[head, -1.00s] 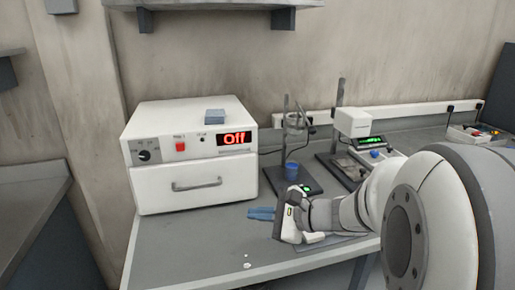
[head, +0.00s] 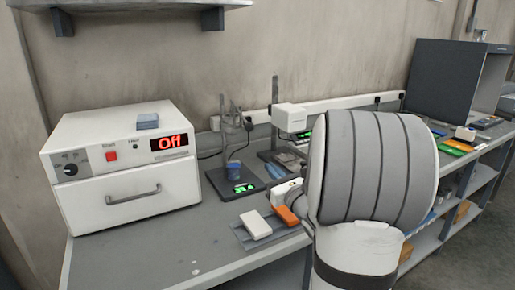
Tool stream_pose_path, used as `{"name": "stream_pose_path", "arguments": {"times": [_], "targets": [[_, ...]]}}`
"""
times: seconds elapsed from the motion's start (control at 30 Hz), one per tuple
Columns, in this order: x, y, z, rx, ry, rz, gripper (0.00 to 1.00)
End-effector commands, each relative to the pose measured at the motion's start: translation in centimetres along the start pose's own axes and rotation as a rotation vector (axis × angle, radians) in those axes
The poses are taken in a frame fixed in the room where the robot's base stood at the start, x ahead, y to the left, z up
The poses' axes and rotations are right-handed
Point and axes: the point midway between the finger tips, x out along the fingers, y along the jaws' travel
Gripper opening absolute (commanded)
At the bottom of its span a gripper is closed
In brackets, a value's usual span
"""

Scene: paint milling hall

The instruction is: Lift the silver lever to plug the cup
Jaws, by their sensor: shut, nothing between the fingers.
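A grey metal stand (head: 223,125) rises behind a dark scale with green digits (head: 242,187), left of centre. A ring-like holder (head: 235,122) sits on its upper part. I cannot tell the silver lever apart from the other grey metal there at this size. A small blue cup (head: 233,167) stands on the scale below the holder. Whether the holder's opening is plugged is too small to see. My arm fills the right of centre, and my gripper is not in view, hidden behind it or out of frame.
A white oven (head: 120,165) reading "Off" stands left, with a blue-grey block (head: 148,121) on top. A white block (head: 256,224) and an orange block (head: 287,215) lie on a grey tray (head: 243,238). A white-headed instrument (head: 290,117) stands behind. The front-left bench is clear.

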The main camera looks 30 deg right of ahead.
Motion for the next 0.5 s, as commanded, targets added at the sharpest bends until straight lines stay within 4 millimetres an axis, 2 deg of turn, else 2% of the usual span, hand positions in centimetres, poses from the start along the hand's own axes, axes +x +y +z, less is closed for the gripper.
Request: {"name": "stream_pose_path", "arguments": {"times": [0.17, 0.5], "targets": [[2.2, 0.1, 0.1, 0.000, 0.000, 0.004, 0.00], [9.4, 0.1, 0.1, 0.000, 0.000, 0.004, 0.00]]}}
